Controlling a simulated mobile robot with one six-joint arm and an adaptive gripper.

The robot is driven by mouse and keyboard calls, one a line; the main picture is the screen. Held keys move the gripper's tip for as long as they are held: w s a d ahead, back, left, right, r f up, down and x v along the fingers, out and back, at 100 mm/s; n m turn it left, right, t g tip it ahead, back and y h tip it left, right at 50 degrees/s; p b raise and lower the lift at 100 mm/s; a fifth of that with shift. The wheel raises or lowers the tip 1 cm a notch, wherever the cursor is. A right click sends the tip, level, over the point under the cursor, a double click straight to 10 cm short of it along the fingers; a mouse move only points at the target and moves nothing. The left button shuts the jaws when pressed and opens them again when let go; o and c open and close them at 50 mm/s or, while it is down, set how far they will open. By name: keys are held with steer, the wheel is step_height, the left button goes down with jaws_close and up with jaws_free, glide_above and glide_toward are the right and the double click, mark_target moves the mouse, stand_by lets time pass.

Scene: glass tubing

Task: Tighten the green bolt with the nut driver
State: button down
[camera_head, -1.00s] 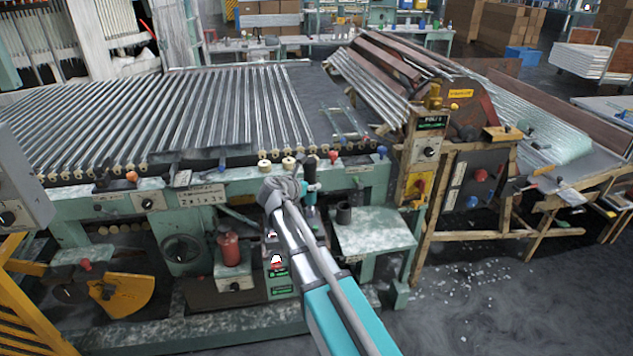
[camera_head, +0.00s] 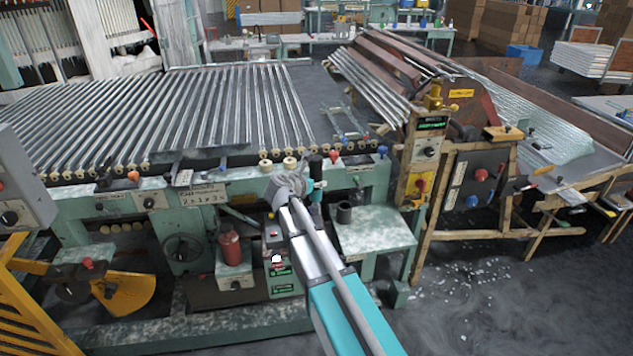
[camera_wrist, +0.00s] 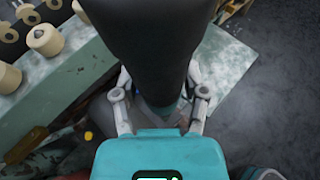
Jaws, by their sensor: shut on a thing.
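A black-handled tool, apparently the nut driver (camera_head: 316,164), stands roughly upright at the front of the long green machine. My gripper (camera_head: 308,187) is shut on it, with teal parts showing beside the handle. In the wrist view the black handle (camera_wrist: 155,45) fills the upper middle, and the fingers of my gripper (camera_wrist: 160,100) close on it from both sides. The handle and my gripper hide the tool's lower end. I cannot make out the green bolt in either view; it may be hidden behind the tool or my wrist.
The machine bed (camera_head: 290,75) carries rows of glass tubes behind the tool. A red knob (camera_head: 334,158) and cream rollers (camera_head: 290,162) are close to my gripper.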

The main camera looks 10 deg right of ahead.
mark_target(313, 203)
steer(key=shift+f, duration=0.2)
steer(key=shift+f+b, duration=2.85)
steer(key=shift+b, duration=0.2)
steer(key=shift+s+f+b, duration=0.15)
steer(key=shift+f+b, duration=0.9)
stand_by(2.9)
